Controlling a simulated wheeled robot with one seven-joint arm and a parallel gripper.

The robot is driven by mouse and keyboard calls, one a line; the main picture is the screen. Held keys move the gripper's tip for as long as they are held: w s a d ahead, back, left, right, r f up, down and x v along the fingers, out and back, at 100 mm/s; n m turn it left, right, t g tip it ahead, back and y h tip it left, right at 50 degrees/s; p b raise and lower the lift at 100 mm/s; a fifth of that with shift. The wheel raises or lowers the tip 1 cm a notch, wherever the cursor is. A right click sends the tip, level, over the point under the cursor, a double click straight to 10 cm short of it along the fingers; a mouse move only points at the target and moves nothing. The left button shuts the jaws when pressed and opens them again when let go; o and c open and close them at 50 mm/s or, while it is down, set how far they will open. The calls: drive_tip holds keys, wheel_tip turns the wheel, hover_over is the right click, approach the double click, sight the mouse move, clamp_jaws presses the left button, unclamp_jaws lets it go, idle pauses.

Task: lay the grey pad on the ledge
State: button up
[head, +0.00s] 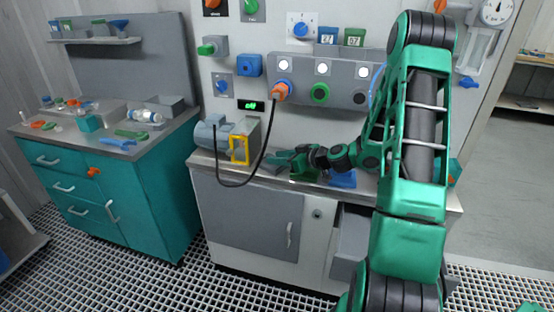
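I cannot make out a grey pad for certain in the head view. My gripper (284,160) is low over the bench top in front of the panel, pointing left, right of the yellow frame. It is small and partly hidden by its own links, so I cannot tell whether it is open or shut or holds anything. A narrow grey wall shelf (108,41) at the upper left may be the ledge; it bears a blue funnel-like piece and other small items.
A grey motor-like unit (211,134) and yellow frame (239,150) stand left of my gripper. A black cable (262,155) hangs from an orange plug (281,91). A blue item (343,179) lies at the bench front. The teal cabinet (150,193) has a cluttered top.

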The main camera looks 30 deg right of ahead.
drive_tip(key=shift+r, duration=0.1)
drive_tip(key=v, duration=1.2)
drive_tip(key=s+a+f+g+h, duration=0.1)
drive_tip(key=s+a+g, duration=0.6)
drive_tip(key=s, duration=0.4)
drive_tip(key=s+r+m+g+h, duration=0.2)
drive_tip(key=s+r+m, duration=0.2)
drive_tip(key=s, duration=0.6)
drive_tip(key=s+d+r+m+g+h, duration=0.1)
drive_tip(key=s+r+m+g, duration=0.2)
drive_tip(key=s+m, duration=0.3)
drive_tip(key=s+r, duration=0.1)
drive_tip(key=s, duration=0.4)
drive_tip(key=shift+s+d+m+g+h, duration=0.2)
drive_tip(key=shift+d+m+g+h, duration=0.1)
drive_tip(key=shift+m+h, duration=0.1)
drive_tip(key=shift+r, duration=0.15)
